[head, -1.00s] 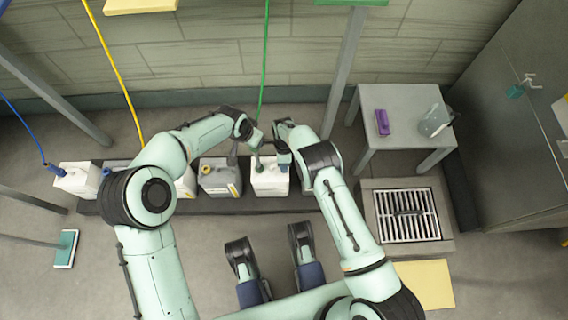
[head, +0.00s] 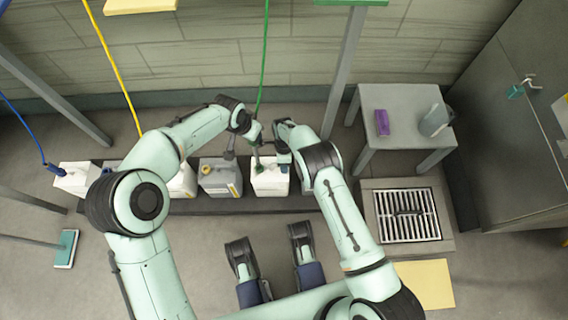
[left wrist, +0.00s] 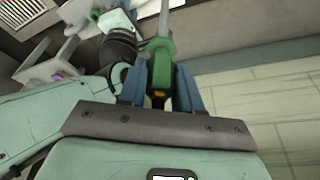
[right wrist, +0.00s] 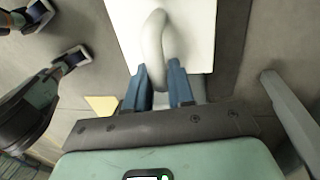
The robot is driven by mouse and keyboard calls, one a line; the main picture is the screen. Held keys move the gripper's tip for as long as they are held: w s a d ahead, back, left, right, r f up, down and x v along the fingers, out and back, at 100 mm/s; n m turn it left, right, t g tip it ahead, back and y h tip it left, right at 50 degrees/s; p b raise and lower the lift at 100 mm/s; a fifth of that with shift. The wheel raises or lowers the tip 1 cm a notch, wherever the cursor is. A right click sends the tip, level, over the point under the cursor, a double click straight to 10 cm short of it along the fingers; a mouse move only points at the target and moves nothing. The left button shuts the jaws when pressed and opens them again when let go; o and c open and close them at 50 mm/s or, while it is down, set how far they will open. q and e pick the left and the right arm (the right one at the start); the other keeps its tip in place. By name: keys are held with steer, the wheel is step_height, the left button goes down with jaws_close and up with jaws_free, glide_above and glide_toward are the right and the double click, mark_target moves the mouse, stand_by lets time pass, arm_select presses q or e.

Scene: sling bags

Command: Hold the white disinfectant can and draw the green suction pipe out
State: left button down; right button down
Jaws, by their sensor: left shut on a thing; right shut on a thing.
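The white disinfectant can (head: 271,184) stands upright in the row by the wall, in the middle of the head view. Its white body (right wrist: 185,20) and looped handle (right wrist: 153,40) fill the top of the right wrist view. My right gripper (right wrist: 160,75) is shut on that handle; it also shows in the head view (head: 283,156). My left gripper (left wrist: 160,82) is shut on the green grip of the suction pipe (left wrist: 160,52), whose grey tube runs out of the top of the picture. In the head view, the pipe (head: 256,135) is above the can; its lower end is hidden.
A grey can (head: 219,180) stands close on the left, with more white cans (head: 76,180) further left. A green hose (head: 264,60) hangs from above. A grey side table (head: 403,102) with a purple item (head: 382,123) and a jug stands right, behind a floor drain (head: 407,214).

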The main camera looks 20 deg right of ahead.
arm_select(q)
steer(key=shift+r, duration=0.4)
steer(key=shift+r, duration=1.85)
arm_select(e)
steer(key=c, duration=0.9)
jaws_free()
steer(key=r, duration=0.4)
steer(key=w+r, duration=0.1)
steer(key=r, duration=0.3)
steer(key=w+r, duration=0.1)
steer(key=r, duration=0.2)
steer(key=shift+w+d+r, duration=0.15)
steer(key=shift+d+r, duration=0.15)
steer(key=shift+r, duration=0.1)
